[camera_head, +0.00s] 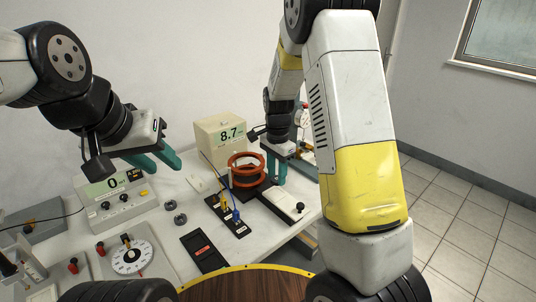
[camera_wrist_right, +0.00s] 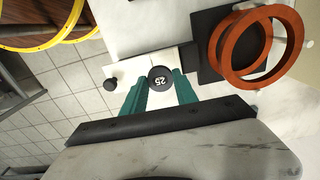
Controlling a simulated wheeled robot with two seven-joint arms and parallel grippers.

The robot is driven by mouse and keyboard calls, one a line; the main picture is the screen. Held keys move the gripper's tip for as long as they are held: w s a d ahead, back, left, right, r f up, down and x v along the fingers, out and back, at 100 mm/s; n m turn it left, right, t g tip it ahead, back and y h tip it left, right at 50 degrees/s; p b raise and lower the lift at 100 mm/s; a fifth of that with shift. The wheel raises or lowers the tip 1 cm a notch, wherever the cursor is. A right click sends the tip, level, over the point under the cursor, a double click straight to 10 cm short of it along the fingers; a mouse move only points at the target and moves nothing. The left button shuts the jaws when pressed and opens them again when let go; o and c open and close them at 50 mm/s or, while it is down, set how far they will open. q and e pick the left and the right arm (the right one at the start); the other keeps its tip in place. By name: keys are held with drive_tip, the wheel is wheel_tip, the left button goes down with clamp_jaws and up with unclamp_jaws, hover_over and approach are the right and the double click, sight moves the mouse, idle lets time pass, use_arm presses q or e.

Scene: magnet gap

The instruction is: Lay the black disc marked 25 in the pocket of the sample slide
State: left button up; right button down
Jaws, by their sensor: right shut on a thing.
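The black disc marked 25 (camera_wrist_right: 160,78) is between the teal fingertips of my right gripper (camera_wrist_right: 160,86) in the right wrist view. My right gripper (camera_head: 278,172) is shut on it. The disc appears over the white sample slide (camera_wrist_right: 128,68), which has a black knob at one end. I cannot tell whether the disc touches the slide or is held above it; the pocket is not visible. In the head view the slide (camera_head: 284,203) lies just in front of my right gripper. My left gripper (camera_head: 157,163) is open and empty above the back left of the table.
Orange coils (camera_head: 246,168) stand on a black base beside the slide. A display box (camera_head: 220,140) reading 8.7 stands behind. Two dark discs (camera_head: 175,212) lie mid-table. A black strip with plugs (camera_head: 228,214), a black tray (camera_head: 204,252), a dial (camera_head: 130,256) and a meter (camera_head: 116,203) are nearby.

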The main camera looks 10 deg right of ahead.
sight(275, 194)
drive_tip(key=shift+w, duration=0.55)
drive_tip(key=shift+s+f, duration=0.1)
drive_tip(key=shift+f, duration=2.7)
drive_tip(key=shift+f, duration=0.15)
drive_tip(key=c, duration=0.9)
unclamp_jaws()
drive_tip(key=shift+c, duration=0.3)
